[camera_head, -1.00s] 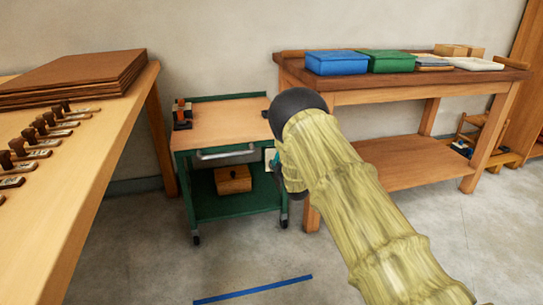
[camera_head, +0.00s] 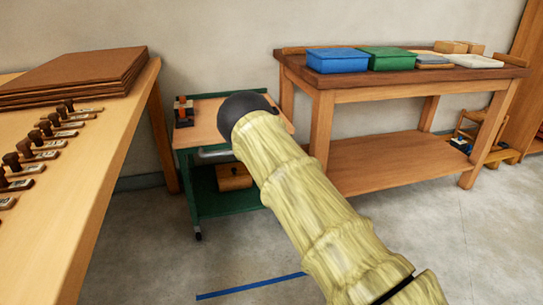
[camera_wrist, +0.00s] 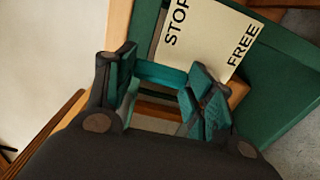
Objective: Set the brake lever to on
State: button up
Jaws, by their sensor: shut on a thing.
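The green cart (camera_head: 203,158) with a wooden top stands against the wall; my arm covers its right side in the head view. In the wrist view a cream plate (camera_wrist: 207,35) reads STOP at left and FREE at right. A teal bar, seemingly the brake lever (camera_wrist: 172,76), crosses below the plate, nearer STOP than FREE in the picture. My gripper (camera_wrist: 160,92) has its two dark, teal-padded fingers on either side of this bar and is shut on it. The lever's pivot and exact setting are unclear. My gripper is hidden behind my arm in the head view.
A wooden box (camera_head: 234,177) sits on the cart's lower shelf. A workbench (camera_head: 400,90) with blue and green bins stands close at right. A long table (camera_head: 95,150) with stamp-like tools is at left. A blue strip (camera_head: 250,287) marks open floor.

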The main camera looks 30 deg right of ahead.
jog(key=o, duration=1.4)
jog(key=shift+o, duration=0.2)
jog(key=shift+s, duration=0.1)
jog(key=v, duration=1.2)
jog(key=shift+f, duration=0.1)
